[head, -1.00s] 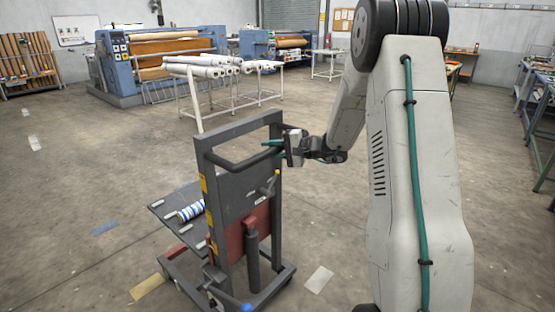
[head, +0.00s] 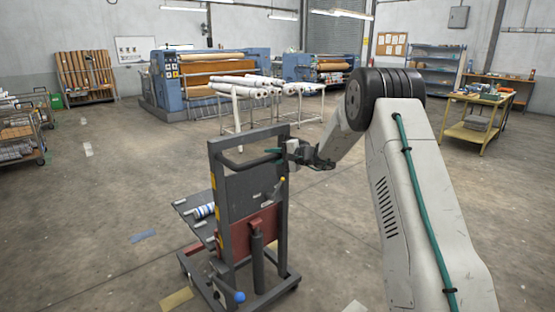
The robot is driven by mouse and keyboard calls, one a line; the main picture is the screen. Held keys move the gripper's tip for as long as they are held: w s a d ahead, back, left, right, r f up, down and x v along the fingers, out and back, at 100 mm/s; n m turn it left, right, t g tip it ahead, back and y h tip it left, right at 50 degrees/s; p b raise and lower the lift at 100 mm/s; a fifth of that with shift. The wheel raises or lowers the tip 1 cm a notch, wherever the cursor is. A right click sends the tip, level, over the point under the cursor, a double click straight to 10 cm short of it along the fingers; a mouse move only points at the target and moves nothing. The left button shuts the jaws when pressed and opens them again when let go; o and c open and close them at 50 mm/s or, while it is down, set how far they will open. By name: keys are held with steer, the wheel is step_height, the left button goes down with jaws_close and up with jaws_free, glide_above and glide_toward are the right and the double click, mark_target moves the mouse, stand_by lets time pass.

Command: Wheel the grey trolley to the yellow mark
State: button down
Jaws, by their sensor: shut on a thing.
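The grey trolley (head: 219,190) stands upright on its wheels left of centre, with a dark handle bar across its upper frame. A low platform (head: 184,207) on its far side bears a blue-and-white striped roll (head: 203,211). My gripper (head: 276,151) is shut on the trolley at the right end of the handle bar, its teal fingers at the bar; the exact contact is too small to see. The yellow mark (head: 176,299) is a flat patch on the floor, just left of the trolley's near wheels.
A blue mark (head: 143,236) lies on the floor further left. A white rack of rolls (head: 237,110) stands beyond the trolley, with blue calender machines (head: 172,95) behind. A yellow table (head: 470,133) is at right, a wire cart (head: 18,143) at far left. Floor to the left is clear.

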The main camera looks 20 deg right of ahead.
steer(key=shift+w+a, duration=0.1)
steer(key=shift+w, duration=0.1)
steer(key=c, duration=1.2)
jaws_free()
steer(key=shift+o, duration=0.2)
steer(key=v, duration=0.8)
steer(key=shift+w, duration=0.1)
